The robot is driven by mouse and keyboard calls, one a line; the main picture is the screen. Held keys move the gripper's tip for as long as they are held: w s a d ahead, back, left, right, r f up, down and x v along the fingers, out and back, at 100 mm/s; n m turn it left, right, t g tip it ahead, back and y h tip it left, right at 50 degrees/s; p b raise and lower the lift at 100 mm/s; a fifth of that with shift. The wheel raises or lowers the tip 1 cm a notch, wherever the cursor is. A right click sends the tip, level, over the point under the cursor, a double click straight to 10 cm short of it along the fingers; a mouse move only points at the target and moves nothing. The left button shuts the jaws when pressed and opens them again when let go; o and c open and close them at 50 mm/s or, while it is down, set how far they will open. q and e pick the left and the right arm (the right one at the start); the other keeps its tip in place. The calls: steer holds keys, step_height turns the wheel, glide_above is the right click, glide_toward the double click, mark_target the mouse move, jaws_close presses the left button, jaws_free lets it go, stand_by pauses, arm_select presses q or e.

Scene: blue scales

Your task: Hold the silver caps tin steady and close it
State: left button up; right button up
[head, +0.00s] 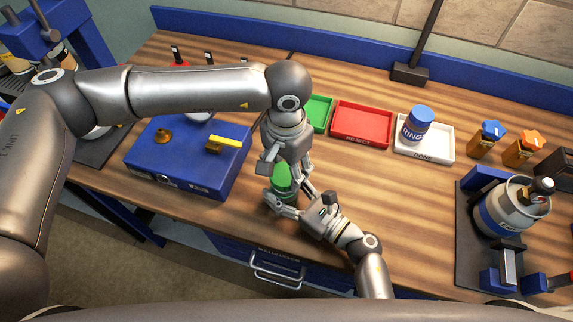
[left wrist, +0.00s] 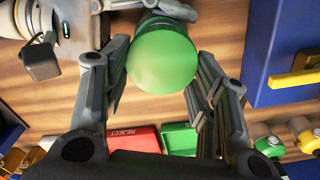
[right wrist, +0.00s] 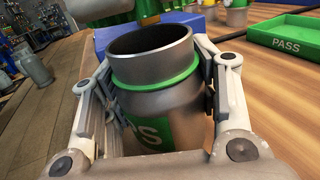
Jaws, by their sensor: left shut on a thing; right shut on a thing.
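The silver caps tin (right wrist: 165,105) has a green band and a green label and stands upright with its open mouth up. My right gripper (head: 295,209) is shut around its sides; it fills the right wrist view. My left gripper (head: 283,172) points down and is shut on the green lid (head: 282,180), which also fills the space between its fingers in the left wrist view (left wrist: 163,57). The lid is above the tin, apart from its rim. In the head view the lid and grippers hide most of the tin.
A green PASS tray (right wrist: 285,35), red REJECT tray (head: 361,126) and white DONE tray (head: 440,150) holding a blue-lidded RINGS tin (head: 416,125) lie behind.

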arm_select(q)
steer(key=shift+f, duration=0.85)
steer(key=shift+f, duration=0.55)
steer(key=m, duration=0.6)
steer(key=shift+s+d+m, duration=0.15)
steer(key=shift+s+m, duration=0.05)
steer(key=shift+m, duration=0.1)
steer(key=o, duration=0.8)
steer(key=shift+c, duration=0.2)
steer(key=shift+r, duration=2.25)
